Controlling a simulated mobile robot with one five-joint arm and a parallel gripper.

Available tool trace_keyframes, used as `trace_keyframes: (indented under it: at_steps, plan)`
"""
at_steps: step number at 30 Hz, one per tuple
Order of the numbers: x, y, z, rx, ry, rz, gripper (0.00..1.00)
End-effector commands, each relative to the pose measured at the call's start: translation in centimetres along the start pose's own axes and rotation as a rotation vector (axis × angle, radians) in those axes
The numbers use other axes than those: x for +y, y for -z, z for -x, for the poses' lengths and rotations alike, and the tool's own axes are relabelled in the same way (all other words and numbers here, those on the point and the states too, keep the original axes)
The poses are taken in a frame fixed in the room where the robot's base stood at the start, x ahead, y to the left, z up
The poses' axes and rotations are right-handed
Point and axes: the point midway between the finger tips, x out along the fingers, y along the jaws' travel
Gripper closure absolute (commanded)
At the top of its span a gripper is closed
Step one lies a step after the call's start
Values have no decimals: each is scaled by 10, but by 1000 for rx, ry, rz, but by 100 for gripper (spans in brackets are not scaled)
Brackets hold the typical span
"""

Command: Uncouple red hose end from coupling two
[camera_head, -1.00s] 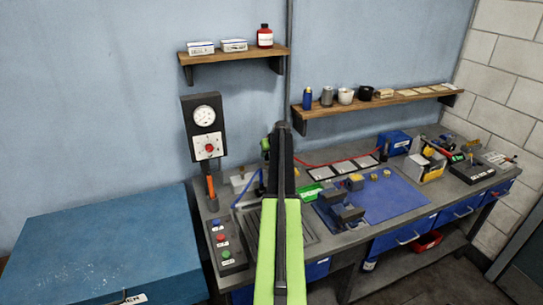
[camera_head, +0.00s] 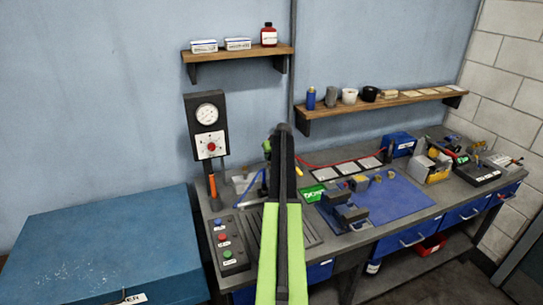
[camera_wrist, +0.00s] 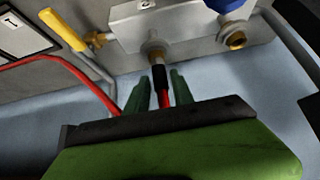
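In the wrist view the red hose (camera_wrist: 74,73) loops across the left. A red hose end with a black collar (camera_wrist: 159,78) sits on a brass coupling (camera_wrist: 153,50) under a grey metal block (camera_wrist: 176,28). My gripper (camera_wrist: 161,80) has its two dark green fingers on either side of this hose end, with a gap visible beside it. The coupling's number cannot be read. In the head view my arm hides most of the block and the hose end; the red hose also shows there (camera_head: 345,160).
A brass port (camera_wrist: 236,40) with a blue part above it is right of the coupling. A yellow-handled lever (camera_wrist: 63,29) is at the left. In the head view a gauge panel (camera_head: 207,133) and a button box (camera_head: 229,246) stand left of my arm.

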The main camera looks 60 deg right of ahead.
Motion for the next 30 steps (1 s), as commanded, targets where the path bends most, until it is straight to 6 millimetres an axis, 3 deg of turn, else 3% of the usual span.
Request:
trace_keyframes:
  at_steps: [1, 6, 30]
  plan:
    - [0, 0, 0, 0, 0, 0, 79]
    - [0, 0, 0, 0, 0, 0, 100]
    - [2, 8, 10, 1, -1, -2, 100]
